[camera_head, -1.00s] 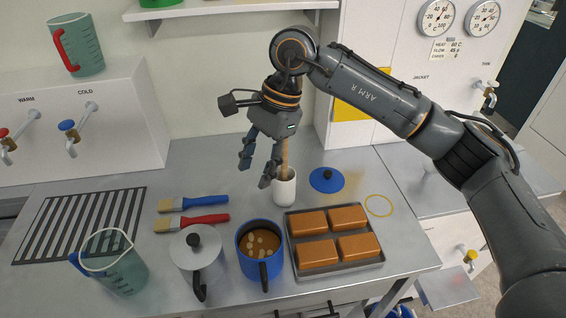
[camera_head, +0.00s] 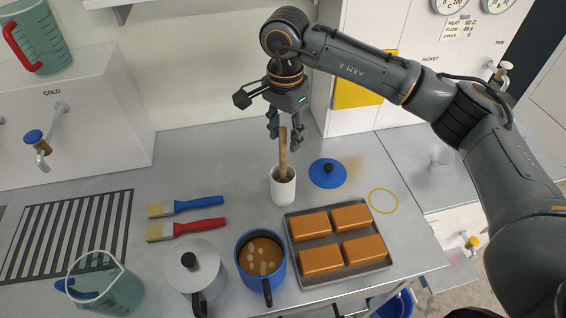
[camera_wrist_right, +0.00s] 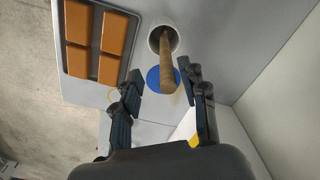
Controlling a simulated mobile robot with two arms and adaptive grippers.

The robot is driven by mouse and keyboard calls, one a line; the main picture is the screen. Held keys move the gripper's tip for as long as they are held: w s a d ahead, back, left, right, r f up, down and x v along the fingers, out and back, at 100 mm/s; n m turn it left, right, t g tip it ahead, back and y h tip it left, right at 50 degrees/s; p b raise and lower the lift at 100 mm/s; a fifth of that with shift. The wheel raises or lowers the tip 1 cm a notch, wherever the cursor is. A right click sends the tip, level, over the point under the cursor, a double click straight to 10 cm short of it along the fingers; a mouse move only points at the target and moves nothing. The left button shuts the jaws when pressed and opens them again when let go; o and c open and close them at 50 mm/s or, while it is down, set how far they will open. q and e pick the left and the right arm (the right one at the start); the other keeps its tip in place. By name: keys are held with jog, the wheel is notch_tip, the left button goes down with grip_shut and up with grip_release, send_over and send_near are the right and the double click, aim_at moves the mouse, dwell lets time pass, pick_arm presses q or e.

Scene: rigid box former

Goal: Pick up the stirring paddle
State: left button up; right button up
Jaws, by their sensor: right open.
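The stirring paddle (camera_head: 283,152) stands upright in a white cup (camera_head: 284,188) on the counter, its wooden handle sticking up. Its lower end is hidden inside the cup. My right gripper (camera_head: 285,133) is open, with its fingers on either side of the handle's top or just behind it. In the right wrist view the handle (camera_wrist_right: 167,65) points toward the camera from the cup (camera_wrist_right: 163,38), and its end lies between the two open fingers of the gripper (camera_wrist_right: 160,92), with a gap on both sides. My left gripper is not in view.
A blue pot (camera_head: 260,262), a lidded grey pot (camera_head: 195,268) and a tray (camera_head: 293,268) of orange-brown blocks stand in front of the cup. A blue lid (camera_head: 328,173) lies to its right. Two brushes (camera_head: 190,229) lie to its left, near a glass jug (camera_head: 112,285).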

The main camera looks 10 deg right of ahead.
aim_at(283, 152)
jog(key=shift+f, duration=0.5)
jog(key=shift+w+f, duration=0.15)
jog(key=shift+f, duration=0.1)
jog(key=f+p, duration=0.2)
jog(key=f, duration=0.1)
jog(key=f+p, duration=0.1)
jog(key=f, duration=0.1)
jog(key=shift+w+a+f, duration=0.1)
jog(key=shift+w, duration=0.15)
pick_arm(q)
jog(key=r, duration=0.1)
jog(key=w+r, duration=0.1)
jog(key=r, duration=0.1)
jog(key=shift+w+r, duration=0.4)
pick_arm(e)
grip_shut()
